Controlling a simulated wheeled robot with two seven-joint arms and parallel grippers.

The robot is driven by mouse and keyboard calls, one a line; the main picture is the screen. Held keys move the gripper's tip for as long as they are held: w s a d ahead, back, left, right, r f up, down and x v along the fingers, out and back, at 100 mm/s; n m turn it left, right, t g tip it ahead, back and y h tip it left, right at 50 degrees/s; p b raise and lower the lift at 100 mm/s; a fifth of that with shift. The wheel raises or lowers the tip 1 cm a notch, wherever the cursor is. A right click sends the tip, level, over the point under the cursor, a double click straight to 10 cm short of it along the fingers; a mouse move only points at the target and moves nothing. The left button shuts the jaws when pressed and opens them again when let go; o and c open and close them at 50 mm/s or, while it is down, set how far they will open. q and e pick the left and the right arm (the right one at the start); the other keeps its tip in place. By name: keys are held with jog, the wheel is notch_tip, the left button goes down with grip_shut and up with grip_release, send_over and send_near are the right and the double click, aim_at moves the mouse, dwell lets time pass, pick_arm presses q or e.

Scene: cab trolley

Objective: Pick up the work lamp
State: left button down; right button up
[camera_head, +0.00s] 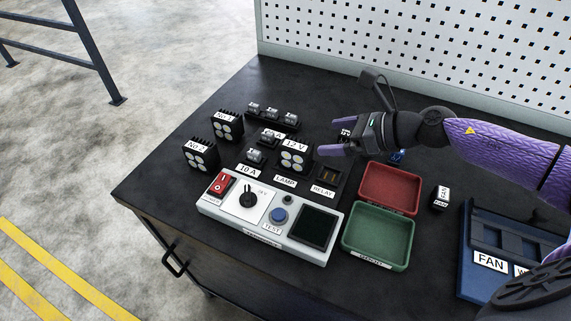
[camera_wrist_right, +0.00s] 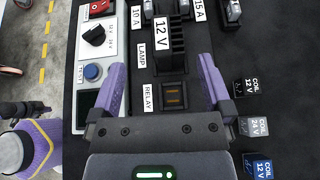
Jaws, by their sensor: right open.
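Black finned lamp blocks with round white lights stand on the dark bench. One marked 12 V (camera_head: 293,158) sits behind the LAMP label; two others are marked No 1 (camera_head: 226,125) and No 2 (camera_head: 200,156). I cannot tell which one the task means. My right gripper (camera_head: 328,138) is open and empty, just right of the 12 V lamp, its fingers pointing left. In the right wrist view the 12 V lamp (camera_wrist_right: 171,45) lies ahead, between the lines of the open fingers (camera_wrist_right: 162,65). A dark and purple arm part (camera_wrist_right: 25,125) at the lower left is unclear.
A control panel (camera_head: 215,206) with a red switch, knob and blue button stands in front. Red (camera_head: 415,184) and green (camera_head: 349,240) trays and a blue FAN holder (camera_head: 465,270) are to the right. A relay socket (camera_wrist_right: 174,95) lies under the fingers. A pegboard (camera_head: 420,50) stands behind.

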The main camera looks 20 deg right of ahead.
aim_at(299, 144)
jog(key=x, duration=0.3)
jog(key=f+x, duration=0.1)
jog(key=x, duration=0.3)
jog(key=d+x, duration=0.1)
jog(key=x, duration=0.2)
jog(key=shift+w+f+b, duration=0.1)
jog(key=shift+f+b, duration=0.2)
jog(key=shift+b, duration=0.05)
grip_shut()
